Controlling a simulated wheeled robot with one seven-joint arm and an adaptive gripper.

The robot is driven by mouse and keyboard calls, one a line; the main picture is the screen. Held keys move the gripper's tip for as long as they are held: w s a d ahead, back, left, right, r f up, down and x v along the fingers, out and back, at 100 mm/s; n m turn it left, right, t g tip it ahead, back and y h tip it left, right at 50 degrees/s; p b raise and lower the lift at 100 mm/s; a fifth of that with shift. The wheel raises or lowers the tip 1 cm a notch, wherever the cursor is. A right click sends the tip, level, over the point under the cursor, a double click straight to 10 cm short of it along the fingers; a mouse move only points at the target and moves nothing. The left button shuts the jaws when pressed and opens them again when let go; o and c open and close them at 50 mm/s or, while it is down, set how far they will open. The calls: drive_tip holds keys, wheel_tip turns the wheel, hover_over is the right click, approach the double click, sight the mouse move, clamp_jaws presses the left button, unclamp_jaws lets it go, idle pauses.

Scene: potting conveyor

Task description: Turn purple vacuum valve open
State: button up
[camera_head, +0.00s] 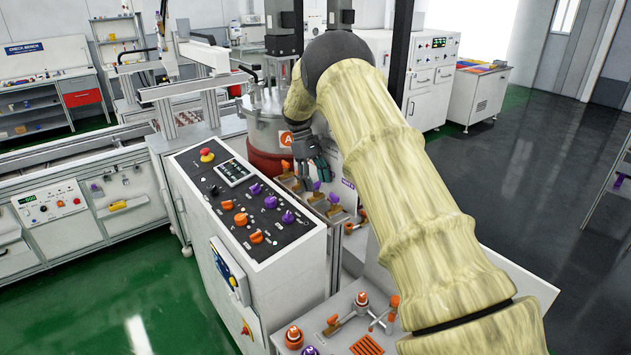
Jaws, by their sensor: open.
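My gripper (311,178) hangs at the end of my sleeved arm, in front of the metal tank marked A. Its fingers point down and are apart, with nothing seen between them. Purple valve handles (333,198) show just below and to the right of the fingertips, on a row of brass-coloured fittings. Another purple handle (318,186) is close by the fingertips; I cannot tell whether they touch. No label readable here tells which is the vacuum valve, and the handle angles are too small to judge. My arm hides the area to the right.
A control console (246,205) with purple and orange knobs and a red button stands left of my gripper. The tank (268,134) is right behind it. A lower bench (335,318) with orange-capped fittings is in front. Green floor is free at lower left.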

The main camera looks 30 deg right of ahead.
drive_tip(key=shift+r, duration=0.1)
drive_tip(key=d+v, duration=0.1)
drive_tip(key=v, duration=1)
drive_tip(key=shift+w+a+r, duration=0.2)
drive_tip(key=shift+a+r, duration=0.1)
drive_tip(key=shift+a, duration=0.2)
